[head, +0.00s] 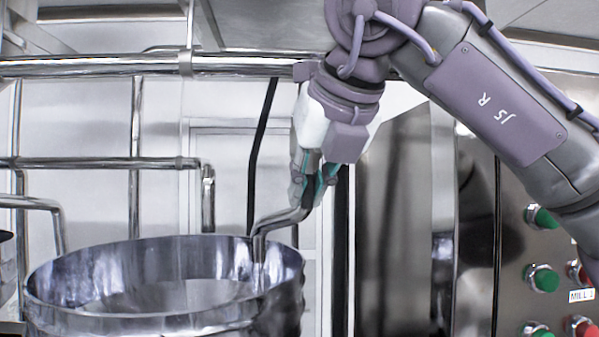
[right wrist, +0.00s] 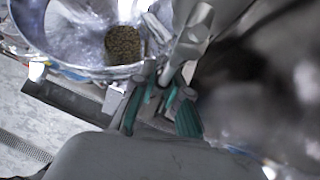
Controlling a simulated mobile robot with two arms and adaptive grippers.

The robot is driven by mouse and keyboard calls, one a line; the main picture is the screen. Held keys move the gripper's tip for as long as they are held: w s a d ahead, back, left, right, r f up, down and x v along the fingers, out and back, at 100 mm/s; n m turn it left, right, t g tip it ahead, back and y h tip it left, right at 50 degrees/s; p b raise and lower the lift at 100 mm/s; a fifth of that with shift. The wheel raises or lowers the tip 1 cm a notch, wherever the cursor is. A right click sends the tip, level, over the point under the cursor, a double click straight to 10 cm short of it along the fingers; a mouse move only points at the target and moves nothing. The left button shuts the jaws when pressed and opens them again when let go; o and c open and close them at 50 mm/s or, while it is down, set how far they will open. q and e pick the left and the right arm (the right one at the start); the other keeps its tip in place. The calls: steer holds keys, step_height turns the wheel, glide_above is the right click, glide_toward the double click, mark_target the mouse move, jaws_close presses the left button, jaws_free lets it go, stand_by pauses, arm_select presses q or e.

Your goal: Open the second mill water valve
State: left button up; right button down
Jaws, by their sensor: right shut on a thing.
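The mill's water pipe (head: 268,224) is a bent metal spout that reaches down over the rim of a round steel bowl (head: 50,285). My right gripper (head: 314,186) is at the pipe's upper end, its teal finger pads shut around the dark valve handle (head: 307,192). The fingers partly hide the handle. In the right wrist view the gripper (right wrist: 164,102) sits just below the metal pipe (right wrist: 188,38), beside the bowl's rim (right wrist: 95,72). I cannot tell how far the valve is turned, or whether water runs from the spout. My left gripper is not in view.
Brown grounds or beans (right wrist: 123,43) lie in the bowl. A steel panel with green buttons (head: 543,279), red buttons and a "MILL" label (head: 581,296) stands at the right, behind my right arm. A horizontal pipe (head: 90,66) crosses the upper left, with another pipe (head: 100,163) below it.

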steer(key=shift+d+f+h, duration=0.1)
steer(key=shift+d+h, duration=0.05)
steer(key=shift+h, duration=0.15)
stand_by(0.4)
steer(key=c, duration=1.2)
jaws_free()
steer(key=shift+d, duration=0.1)
steer(key=shift+o, duration=0.2)
steer(key=shift+s, duration=0.1)
steer(key=v, duration=1.2)
